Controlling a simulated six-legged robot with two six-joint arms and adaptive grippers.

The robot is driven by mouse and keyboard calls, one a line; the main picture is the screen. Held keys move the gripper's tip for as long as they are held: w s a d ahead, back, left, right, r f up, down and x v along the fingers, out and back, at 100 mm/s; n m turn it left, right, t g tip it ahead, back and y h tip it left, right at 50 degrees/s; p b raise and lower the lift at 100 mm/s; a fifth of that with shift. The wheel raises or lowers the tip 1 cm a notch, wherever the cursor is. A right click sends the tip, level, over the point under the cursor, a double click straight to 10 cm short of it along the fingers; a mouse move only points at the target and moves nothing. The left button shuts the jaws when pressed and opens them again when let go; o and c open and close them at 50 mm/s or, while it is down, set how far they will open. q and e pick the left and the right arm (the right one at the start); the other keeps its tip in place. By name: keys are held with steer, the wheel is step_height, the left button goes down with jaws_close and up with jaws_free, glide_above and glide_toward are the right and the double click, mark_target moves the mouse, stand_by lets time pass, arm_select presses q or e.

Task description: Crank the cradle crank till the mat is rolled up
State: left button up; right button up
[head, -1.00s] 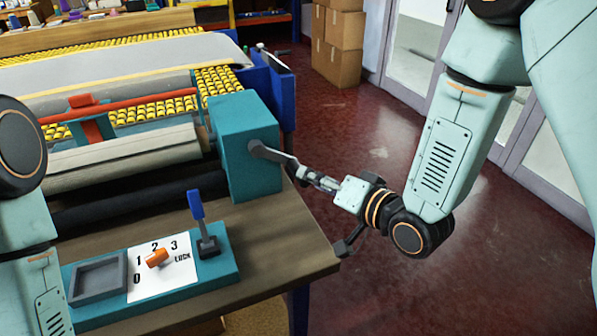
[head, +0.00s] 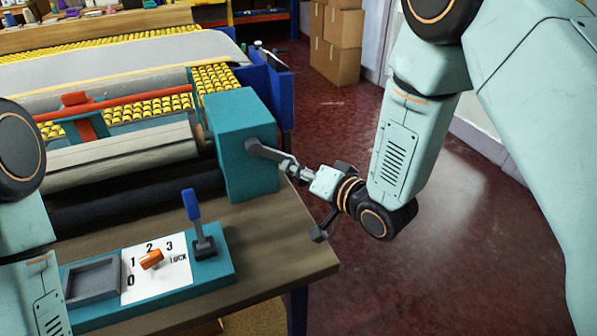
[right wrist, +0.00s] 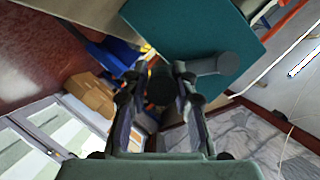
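The dark grey cradle crank (head: 264,151) sticks out from the teal end box (head: 239,135) at the right of the cradle. The crank arm also shows in the right wrist view (right wrist: 215,64). My right gripper (head: 297,172) is at the crank's outer end. In the right wrist view its fingers (right wrist: 158,82) stand on both sides of the dark handle (right wrist: 160,90) and appear closed on it. A pale beige roll (head: 120,153) lies in the cradle, and grey mat material (head: 120,66) lies flat over the yellow rollers behind. My left gripper is out of view.
A teal panel (head: 215,268) on the bench carries an upright blue lever (head: 191,205), an orange dial knob (head: 151,260) and a grey tray (head: 93,282). Cardboard boxes (head: 338,40) stand at the back. The red floor right of the bench is clear.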

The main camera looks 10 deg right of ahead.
steer(key=shift+s+r, duration=0.1)
steer(key=shift+s, duration=0.1)
steer(key=shift+c, duration=0.7)
steer(key=shift+w, duration=0.1)
jaws_close()
